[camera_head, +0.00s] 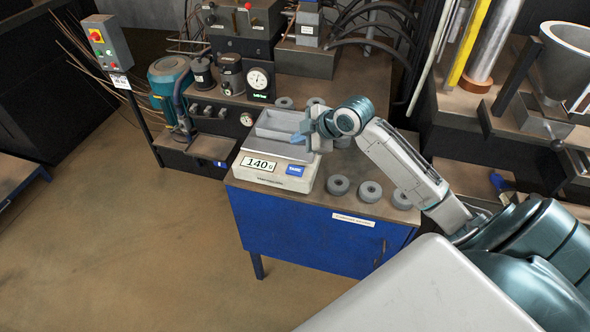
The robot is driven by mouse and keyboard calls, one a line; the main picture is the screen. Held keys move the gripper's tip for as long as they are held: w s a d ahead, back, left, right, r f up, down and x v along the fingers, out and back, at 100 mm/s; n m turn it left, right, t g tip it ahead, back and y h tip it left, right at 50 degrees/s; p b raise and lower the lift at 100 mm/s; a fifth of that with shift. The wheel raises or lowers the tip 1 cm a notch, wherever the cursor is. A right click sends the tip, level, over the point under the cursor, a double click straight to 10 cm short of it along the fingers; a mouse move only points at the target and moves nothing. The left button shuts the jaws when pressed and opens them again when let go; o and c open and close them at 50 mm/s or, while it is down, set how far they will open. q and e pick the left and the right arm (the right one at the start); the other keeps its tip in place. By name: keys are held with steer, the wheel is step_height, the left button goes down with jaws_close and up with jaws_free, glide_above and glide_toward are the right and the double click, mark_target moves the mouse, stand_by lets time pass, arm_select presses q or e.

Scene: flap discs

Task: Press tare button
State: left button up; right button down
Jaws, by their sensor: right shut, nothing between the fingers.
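A white scale (261,182) stands on a blue cabinet. Its display (258,164) reads 140 g. The blue tare button (295,170) is on the front face, right of the display. A grey tray (282,122) lies on top of the scale. My right gripper (299,138) is shut and empty. It appears above the right part of the scale, behind and above the tare button and apart from it. It partly covers the tray. My left gripper is not in view.
Several grey flap discs (370,191) lie on the blue cabinet (305,232) right of and behind the scale. Machinery with a gauge (259,79) and hoses stands behind. A control post (108,50) stands at left. The floor in front is clear.

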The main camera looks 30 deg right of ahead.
steer(key=b, duration=0.6)
glide_above(299, 171)
step_height(299, 171, down, 7)
steer(key=shift+r, duration=0.2)
steer(key=shift+f+b, duration=0.35)
steer(key=shift+f, duration=0.65)
steer(key=shift+f, duration=0.1)
stand_by(0.5)
steer(key=shift+f, duration=0.3)
steer(key=shift+f, duration=0.4)
stand_by(0.6)
stand_by(0.3)
steer(key=shift+r+p, duration=0.55)
steer(key=shift+r, duration=0.3)
steer(key=shift+w+r, duration=0.1)
